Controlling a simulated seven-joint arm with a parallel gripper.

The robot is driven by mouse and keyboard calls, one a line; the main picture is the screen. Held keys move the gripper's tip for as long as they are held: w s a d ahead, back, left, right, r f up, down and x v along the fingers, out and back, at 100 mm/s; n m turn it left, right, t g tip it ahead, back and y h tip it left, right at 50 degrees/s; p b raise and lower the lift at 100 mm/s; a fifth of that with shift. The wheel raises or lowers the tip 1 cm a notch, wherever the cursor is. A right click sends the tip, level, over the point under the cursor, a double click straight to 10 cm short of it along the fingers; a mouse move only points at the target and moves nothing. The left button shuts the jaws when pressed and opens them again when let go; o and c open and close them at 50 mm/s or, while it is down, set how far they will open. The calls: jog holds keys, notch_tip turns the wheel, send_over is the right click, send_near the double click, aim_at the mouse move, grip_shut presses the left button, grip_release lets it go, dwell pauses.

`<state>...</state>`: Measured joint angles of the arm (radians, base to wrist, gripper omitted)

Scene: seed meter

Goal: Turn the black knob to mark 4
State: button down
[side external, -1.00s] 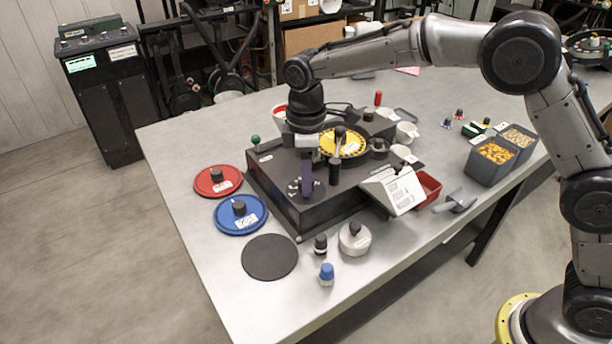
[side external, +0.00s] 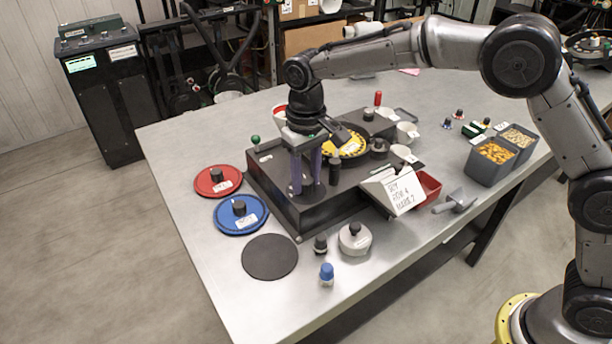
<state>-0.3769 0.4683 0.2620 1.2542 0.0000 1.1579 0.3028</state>
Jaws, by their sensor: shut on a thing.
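My gripper (side external: 307,188) points straight down over the front left part of the dark seed meter box (side external: 325,212). Its two purple fingers stand on either side of the spot at the middle of a small round dial (side external: 318,194) on the box top. The fingers are shut on the black knob there. The knob itself is mostly hidden by the fingers, and the marks are too small and covered to read.
Red (side external: 218,181) and blue (side external: 241,214) discs and a black disc (side external: 270,257) lie left and in front.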

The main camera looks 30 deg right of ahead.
aim_at(306, 180)
jog(key=shift+r+m, duration=0.1)
jog(key=shift+m, duration=2.1)
jog(key=shift+c, duration=2.3)
grip_release()
notch_tip(306, 180, up, 14)
